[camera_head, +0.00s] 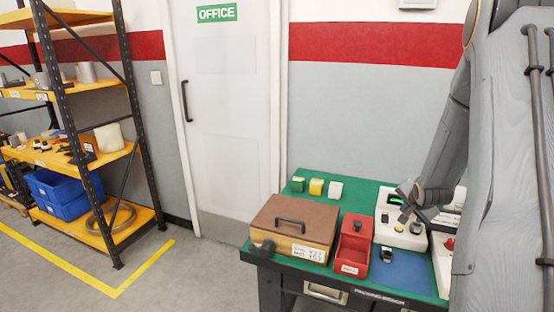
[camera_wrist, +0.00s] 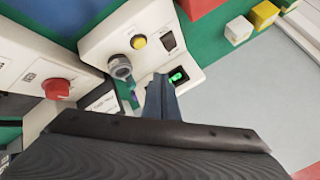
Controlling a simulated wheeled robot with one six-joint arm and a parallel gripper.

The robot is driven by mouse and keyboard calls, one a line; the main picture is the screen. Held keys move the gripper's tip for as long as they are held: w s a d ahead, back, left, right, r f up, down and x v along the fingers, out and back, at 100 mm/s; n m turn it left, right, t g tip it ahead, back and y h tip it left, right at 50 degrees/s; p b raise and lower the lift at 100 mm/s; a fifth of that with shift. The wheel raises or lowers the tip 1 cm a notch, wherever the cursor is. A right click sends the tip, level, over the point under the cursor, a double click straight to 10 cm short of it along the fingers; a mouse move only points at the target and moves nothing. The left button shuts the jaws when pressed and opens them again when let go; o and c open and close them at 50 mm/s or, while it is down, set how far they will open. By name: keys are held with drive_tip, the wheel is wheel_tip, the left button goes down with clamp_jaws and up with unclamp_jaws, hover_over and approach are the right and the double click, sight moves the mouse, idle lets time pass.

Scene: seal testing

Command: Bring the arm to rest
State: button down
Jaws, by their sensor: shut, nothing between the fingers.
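My gripper (camera_head: 408,200) is above the white test device on the green bench in the head view, at the lower end of my arm, which comes in from the right. In the wrist view my gripper (camera_wrist: 163,78) has its fingers together, with nothing held. The fingers point toward the white device (camera_wrist: 101,44), which has a yellow button (camera_wrist: 138,41), a grey round knob (camera_wrist: 120,67) and a small green-lit display (camera_wrist: 178,76). The device (camera_head: 383,232) also shows in the head view, partly hidden by my arm. Whether the fingertips touch it I cannot tell.
A brown box (camera_head: 292,224) with a handle and a red bin (camera_head: 353,245) stand left of the device. Green, yellow and white blocks (camera_head: 316,187) lie at the back. A second white unit with a red knob (camera_wrist: 56,88) is close by. Shelving (camera_head: 122,150) stands far left; floor between is clear.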

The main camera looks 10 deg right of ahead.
drive_tip(key=s+a+r+n+g+y+b, duration=0.1)
drive_tip(key=s+a+n, duration=0.25)
drive_tip(key=a, duration=0.65)
drive_tip(key=s+a+r+n+g+y, duration=0.1)
drive_tip(key=s+a+r+n+g, duration=0.3)
drive_tip(key=a, duration=0.6)
drive_tip(key=s+a+f+n+t+y+b, duration=0.1)
drive_tip(key=s+a+n, duration=0.2)
drive_tip(key=s+a, duration=0.5)
drive_tip(key=s+a+n+g+y, duration=0.1)
drive_tip(key=s+a+n+g, duration=0.1)
drive_tip(key=s+a, duration=0.6)
drive_tip(key=shift+s+a+r+n+g, duration=0.2)
drive_tip(key=shift+a+n+g, duration=0.2)
drive_tip(key=shift+a+n, duration=0.4)
